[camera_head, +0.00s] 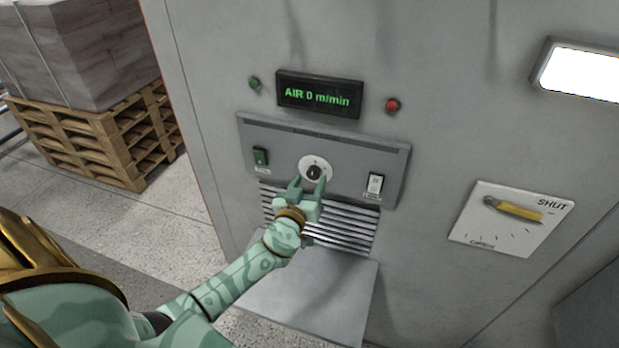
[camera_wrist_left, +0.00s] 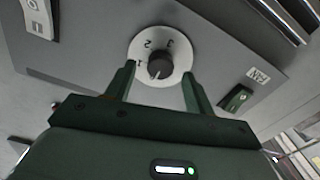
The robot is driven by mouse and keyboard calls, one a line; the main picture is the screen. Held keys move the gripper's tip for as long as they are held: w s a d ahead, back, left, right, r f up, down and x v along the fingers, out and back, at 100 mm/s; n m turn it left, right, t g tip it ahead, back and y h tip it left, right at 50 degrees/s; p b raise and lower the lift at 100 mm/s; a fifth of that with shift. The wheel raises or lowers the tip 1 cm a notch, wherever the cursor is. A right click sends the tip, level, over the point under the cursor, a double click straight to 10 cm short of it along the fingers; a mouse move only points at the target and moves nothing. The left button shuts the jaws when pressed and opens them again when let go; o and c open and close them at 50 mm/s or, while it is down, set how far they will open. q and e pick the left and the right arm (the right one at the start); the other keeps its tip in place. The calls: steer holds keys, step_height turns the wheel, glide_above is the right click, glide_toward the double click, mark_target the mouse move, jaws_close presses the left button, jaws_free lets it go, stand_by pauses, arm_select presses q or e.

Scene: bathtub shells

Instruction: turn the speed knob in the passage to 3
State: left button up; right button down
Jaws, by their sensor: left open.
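The speed knob (camera_head: 314,172) is a small dark knob on a round white dial in a grey panel. In the left wrist view the knob (camera_wrist_left: 160,66) shows with the numbers 1, 2 and 3 around it. A pale mark shows at its lower edge, away from the 3; its exact setting is hard to tell. My left gripper (camera_head: 307,185) is open just in front of the dial. In the wrist view its fingers (camera_wrist_left: 159,72) stand on either side of the knob, with gaps between. My right gripper is not in view.
The display (camera_head: 319,95) reads AIR 0 m/min. A green switch (camera_head: 261,156) and a white rocker switch (camera_head: 375,184) flank the dial. Slatted vents (camera_head: 345,226) lie below. A yellow lever (camera_head: 516,210) on a white plate is at right. A loaded pallet (camera_head: 110,140) stands at left.

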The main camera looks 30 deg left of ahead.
arm_select(q)
steer(key=shift+w+a, duration=0.1)
steer(key=shift+w, duration=0.4)
steer(key=shift+c, duration=0.3)
steer(key=c, duration=0.9)
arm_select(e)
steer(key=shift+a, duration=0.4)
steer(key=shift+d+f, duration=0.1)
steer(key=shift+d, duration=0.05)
